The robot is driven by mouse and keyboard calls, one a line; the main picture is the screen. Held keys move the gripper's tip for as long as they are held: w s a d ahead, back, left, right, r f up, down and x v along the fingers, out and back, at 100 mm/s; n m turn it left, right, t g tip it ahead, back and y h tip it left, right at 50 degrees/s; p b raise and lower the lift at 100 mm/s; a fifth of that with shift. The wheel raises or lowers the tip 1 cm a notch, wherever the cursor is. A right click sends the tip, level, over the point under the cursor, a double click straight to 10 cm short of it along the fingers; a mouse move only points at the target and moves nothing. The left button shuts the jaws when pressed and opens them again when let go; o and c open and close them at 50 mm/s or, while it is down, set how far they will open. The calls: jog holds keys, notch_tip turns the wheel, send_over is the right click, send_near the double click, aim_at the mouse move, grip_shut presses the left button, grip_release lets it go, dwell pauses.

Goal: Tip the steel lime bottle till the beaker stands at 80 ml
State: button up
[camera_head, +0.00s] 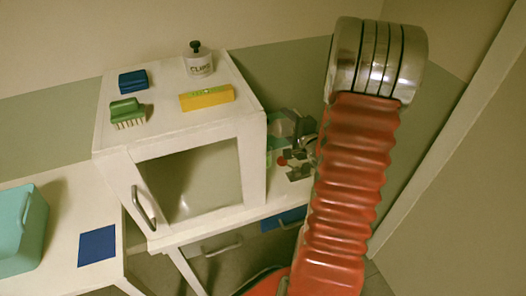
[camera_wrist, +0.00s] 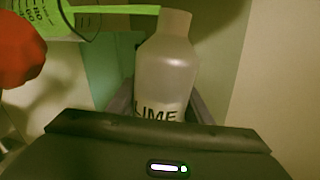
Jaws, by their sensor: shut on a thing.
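The lime bottle (camera_wrist: 165,70), pale grey with a LIME label, stands between the fingers of my gripper (camera_wrist: 162,104) in the wrist view. My gripper is shut on it. A bright green stream (camera_wrist: 115,10) runs from the bottle's mouth to the left, so the bottle is tipped. The beaker (camera_wrist: 62,18), clear with dark marks, is at the upper left, partly cut off by the frame, with green liquid in it. Its level against the marks cannot be read surely. In the head view my arm hides most of the bottle and gripper.
A red rounded thing (camera_wrist: 20,50) is close on the left in the wrist view. A white cabinet (camera_head: 110,140) carries a stoppered white bottle (camera_head: 199,64), yellow block (camera_head: 207,98), green brush (camera_head: 127,111) and blue block (camera_head: 133,80). A teal bin (camera_head: 20,235) stands left.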

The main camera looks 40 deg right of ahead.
dwell(0.6)
jog(key=shift+d+r+m+y, duration=0.15)
jog(key=shift+r+m+y, duration=0.15)
jog(key=shift+m, duration=0.7)
jog(key=m, duration=0.1)
jog(key=a+m+t+y, duration=0.1)
jog(key=m, duration=0.1)
jog(key=a+m, duration=0.1)
jog(key=shift+w+r+m, duration=0.15)
jog(key=shift+w+m, duration=0.1)
jog(key=shift+m, duration=0.15)
jog(key=m, duration=0.1)
jog(key=m+t, duration=0.1)
jog(key=m, duration=0.1)
jog(key=m+y, duration=0.1)
jog(key=m, duration=0.1)
jog(key=shift+s+d+r+t, duration=0.1)
jog(key=shift+d+r+t, duration=0.1)
jog(key=shift+d+t, duration=0.15)
